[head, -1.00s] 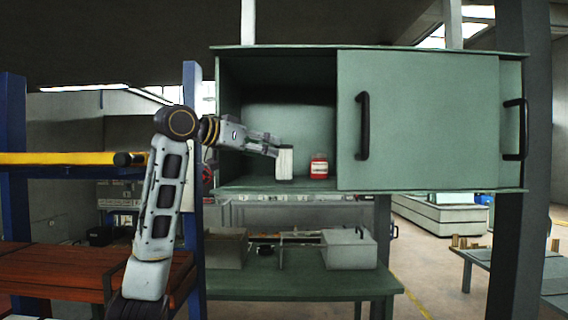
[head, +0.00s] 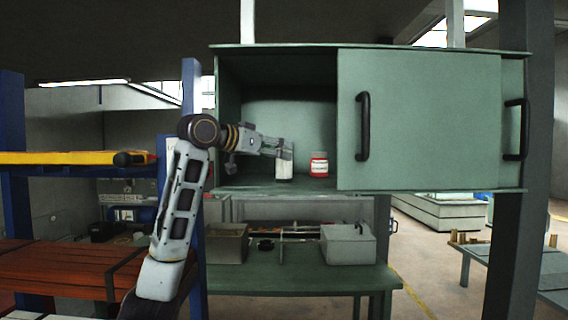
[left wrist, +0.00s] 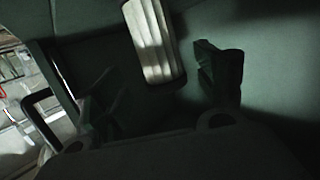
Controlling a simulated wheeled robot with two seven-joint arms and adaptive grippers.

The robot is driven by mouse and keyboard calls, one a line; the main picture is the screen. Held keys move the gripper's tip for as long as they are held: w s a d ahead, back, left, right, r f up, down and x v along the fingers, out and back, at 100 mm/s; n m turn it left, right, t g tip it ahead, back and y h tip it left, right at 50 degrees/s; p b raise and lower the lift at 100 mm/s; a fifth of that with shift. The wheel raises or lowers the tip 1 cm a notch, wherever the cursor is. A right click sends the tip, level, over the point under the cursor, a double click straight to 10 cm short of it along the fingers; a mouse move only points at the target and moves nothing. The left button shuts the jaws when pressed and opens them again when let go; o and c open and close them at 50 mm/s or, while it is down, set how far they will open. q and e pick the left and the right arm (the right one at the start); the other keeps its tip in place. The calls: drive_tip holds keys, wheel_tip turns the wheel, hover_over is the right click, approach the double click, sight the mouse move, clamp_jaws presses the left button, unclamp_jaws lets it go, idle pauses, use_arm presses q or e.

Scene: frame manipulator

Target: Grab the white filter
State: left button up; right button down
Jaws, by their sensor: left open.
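The white filter (head: 284,170) stands upright on the cabinet floor, in the open left part. In the left wrist view the pale, ribbed filter (left wrist: 155,42) shows at the top, a little beyond the space between my fingertips. My left gripper (head: 280,149) reaches in from the left, and its fingers overlap the filter's upper part in the head view. In the left wrist view the left gripper (left wrist: 160,85) is open, with one dark finger on each side and no clear contact with the filter. My right gripper is not in view.
A red jar with a white label (head: 319,165) stands just right of the filter. The green cabinet's sliding door (head: 430,120) covers its right part and carries a black handle (head: 363,126). A blue post (head: 192,110) stands beside my left arm. A green workbench (head: 300,281) is below.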

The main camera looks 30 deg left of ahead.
use_arm(q)
drive_tip(key=shift+p+x, duration=0.55)
drive_tip(key=shift+x, duration=0.7)
drive_tip(key=shift+w+f, duration=0.25)
drive_tip(key=shift+w, duration=0.6)
drive_tip(key=shift+c, duration=0.3)
drive_tip(key=c, duration=1.1)
